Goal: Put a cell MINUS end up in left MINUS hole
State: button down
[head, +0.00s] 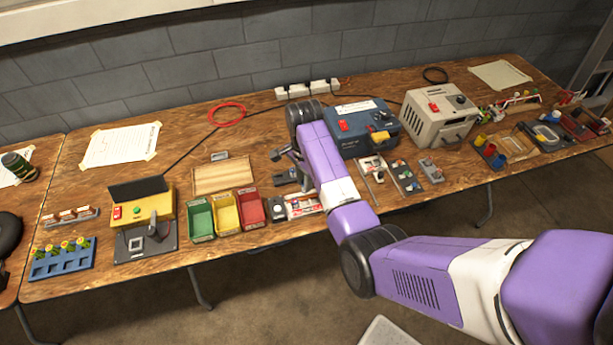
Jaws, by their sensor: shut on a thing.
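My gripper (281,154) is small and dark at the end of my purple arm, above the middle of the table. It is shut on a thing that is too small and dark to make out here. I cannot tell any MINUS marks or a left MINUS hole in this view. A blue rack (62,266) at the far left holds several small yellow-green upright pieces, which may be cells; their ends cannot be read.
A yellow machine (143,212) with a dark raised lid stands right of the rack. Green (200,220), yellow (225,213) and red (250,209) bins line the front edge. A dark blue box (361,127) and a beige box (438,116) stand behind and right of my arm.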

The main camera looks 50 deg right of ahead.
jog(key=shift+f, duration=1.25)
jog(key=shift+f+b, duration=1.9)
jog(key=shift+f, duration=0.85)
jog(key=shift+f, duration=0.25)
jog(key=c, duration=1.2)
grip_release()
jog(key=shift+r+p, duration=2)
jog(key=shift+r, duration=1.5)
